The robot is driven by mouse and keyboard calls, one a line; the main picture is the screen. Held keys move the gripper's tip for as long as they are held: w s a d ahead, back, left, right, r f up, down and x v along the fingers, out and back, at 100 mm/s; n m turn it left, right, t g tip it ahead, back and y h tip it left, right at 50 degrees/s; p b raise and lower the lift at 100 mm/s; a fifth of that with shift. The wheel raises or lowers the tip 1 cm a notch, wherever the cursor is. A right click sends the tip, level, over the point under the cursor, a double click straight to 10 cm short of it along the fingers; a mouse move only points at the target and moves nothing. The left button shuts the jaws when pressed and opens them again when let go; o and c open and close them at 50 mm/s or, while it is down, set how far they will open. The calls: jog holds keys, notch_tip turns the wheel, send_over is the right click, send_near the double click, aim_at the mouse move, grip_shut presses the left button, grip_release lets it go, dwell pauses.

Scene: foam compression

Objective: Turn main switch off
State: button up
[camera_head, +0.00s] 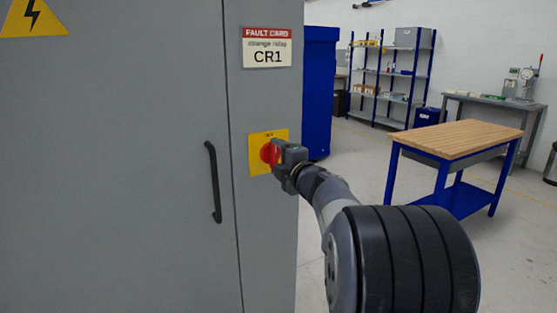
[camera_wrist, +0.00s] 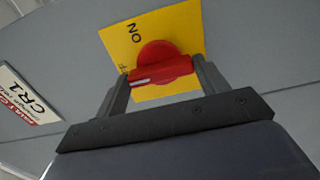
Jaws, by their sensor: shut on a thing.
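The main switch is a red rotary knob (camera_head: 267,153) on a yellow plate (camera_head: 255,163) on the grey cabinet front. In the wrist view the red knob (camera_wrist: 158,52) has a raised bar handle with a white mark at its left end. The yellow plate (camera_wrist: 184,22) shows the letters ON at its upper left; smaller letters left of the handle are partly hidden. My gripper (camera_head: 279,154) reaches the knob from the right. In the wrist view my gripper (camera_wrist: 160,71) has one finger at each end of the bar and is shut on it.
A fault card marked CR1 (camera_head: 267,47) is above the switch. A black door handle (camera_head: 213,182) is left of it, and a yellow warning sign (camera_head: 32,18) is at upper left. A wood-topped workbench (camera_head: 455,139) stands right, with open floor around it.

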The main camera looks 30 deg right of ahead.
jog(key=o, duration=1)
jog(key=s, duration=1.1)
jog(key=shift+d, duration=0.2)
jog(key=shift+w, duration=0.1)
jog(key=w, duration=1.1)
jog(key=shift+a, duration=0.2)
jog(key=shift+s, duration=0.1)
